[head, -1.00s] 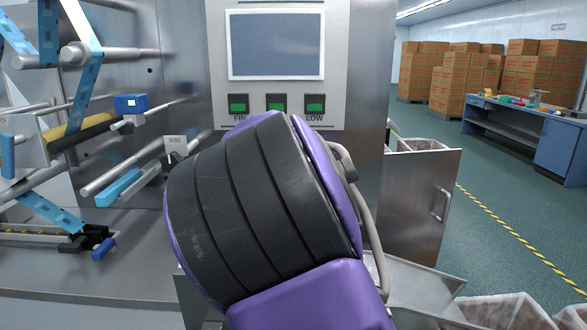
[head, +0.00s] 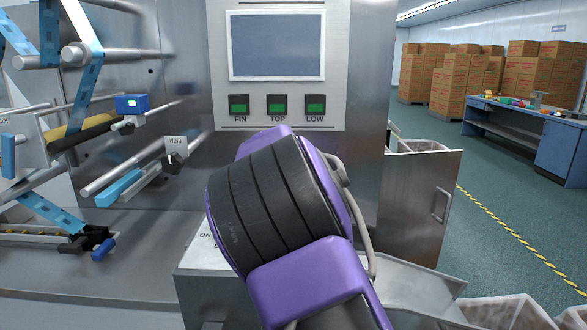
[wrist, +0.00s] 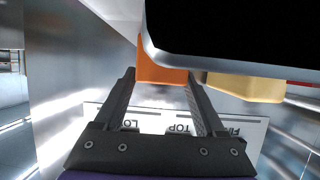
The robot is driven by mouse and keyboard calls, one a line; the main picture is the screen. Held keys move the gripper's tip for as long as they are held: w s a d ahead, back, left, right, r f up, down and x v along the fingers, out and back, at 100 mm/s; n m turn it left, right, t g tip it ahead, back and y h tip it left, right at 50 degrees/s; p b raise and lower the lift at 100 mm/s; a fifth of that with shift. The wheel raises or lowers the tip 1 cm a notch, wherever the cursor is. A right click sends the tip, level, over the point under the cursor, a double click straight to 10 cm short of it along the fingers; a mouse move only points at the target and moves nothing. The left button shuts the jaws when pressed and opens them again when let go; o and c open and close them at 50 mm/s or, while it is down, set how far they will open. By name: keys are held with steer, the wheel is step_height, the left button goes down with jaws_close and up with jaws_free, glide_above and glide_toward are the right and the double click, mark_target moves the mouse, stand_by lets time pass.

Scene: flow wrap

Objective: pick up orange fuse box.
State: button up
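An orange block (wrist: 162,73), seemingly the orange fuse box, shows in the wrist view at the upper middle. Its upper part is cut off by a dark shape. My gripper (wrist: 160,81) has its two black fingers apart, with the orange block in line with the gap between the tips. I cannot tell whether the tips reach around it or stop short of it. In the head view my purple and black arm hides the gripper, and no orange block shows there.
A yellow block (wrist: 245,88) lies right of the orange one, close to the right finger. A large black shape with a metal rim (wrist: 240,35) fills the wrist view's upper right. In the head view, a steel panel with a screen (head: 277,45) and green buttons stands behind my arm.

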steer(key=c, duration=1.1)
